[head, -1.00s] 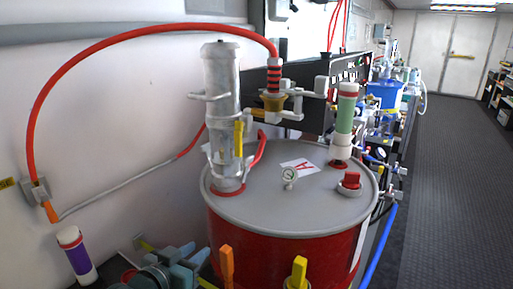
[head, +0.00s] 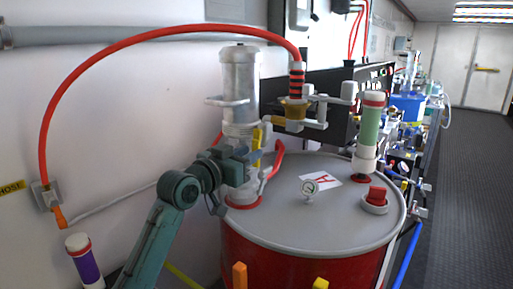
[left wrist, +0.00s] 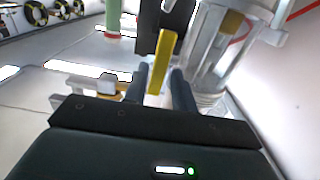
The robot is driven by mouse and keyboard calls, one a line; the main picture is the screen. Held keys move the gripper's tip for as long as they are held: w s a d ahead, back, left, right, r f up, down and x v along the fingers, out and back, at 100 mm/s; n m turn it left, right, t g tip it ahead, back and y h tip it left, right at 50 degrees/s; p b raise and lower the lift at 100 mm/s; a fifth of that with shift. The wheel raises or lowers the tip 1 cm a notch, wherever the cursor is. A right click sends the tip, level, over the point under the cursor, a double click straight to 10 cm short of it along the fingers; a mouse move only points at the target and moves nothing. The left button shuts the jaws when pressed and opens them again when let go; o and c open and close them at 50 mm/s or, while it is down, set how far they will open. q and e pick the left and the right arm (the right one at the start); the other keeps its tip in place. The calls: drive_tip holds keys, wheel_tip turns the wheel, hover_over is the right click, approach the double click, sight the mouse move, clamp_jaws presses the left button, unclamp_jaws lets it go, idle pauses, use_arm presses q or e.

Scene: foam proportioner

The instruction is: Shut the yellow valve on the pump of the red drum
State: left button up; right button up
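The red drum (head: 270,255) has a grey lid, and the silver pump (head: 240,85) stands upright at the lid's left. The yellow valve handle (head: 257,137) is upright on the pump's side, its lower part partly hidden by my left gripper (head: 250,160). In the left wrist view the yellow handle (left wrist: 162,60) runs down between the two dark fingers of my left gripper (left wrist: 159,92). The fingers are apart, one on each side of the handle's lower end; I cannot tell whether they touch it. My right gripper is not in view.
A red hose (head: 150,38) arches from the wall fitting to the coupling beside the pump. A green tube (head: 369,130), a gauge (head: 309,189) and a red cap (head: 376,196) stand on the lid. A purple tube (head: 83,262) is at lower left. The aisle on the right is clear.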

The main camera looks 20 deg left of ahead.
sight(256, 167)
use_arm(q)
drive_tip(key=shift+x, duration=1.85)
drive_tip(key=shift+c, duration=0.5)
clamp_jaws()
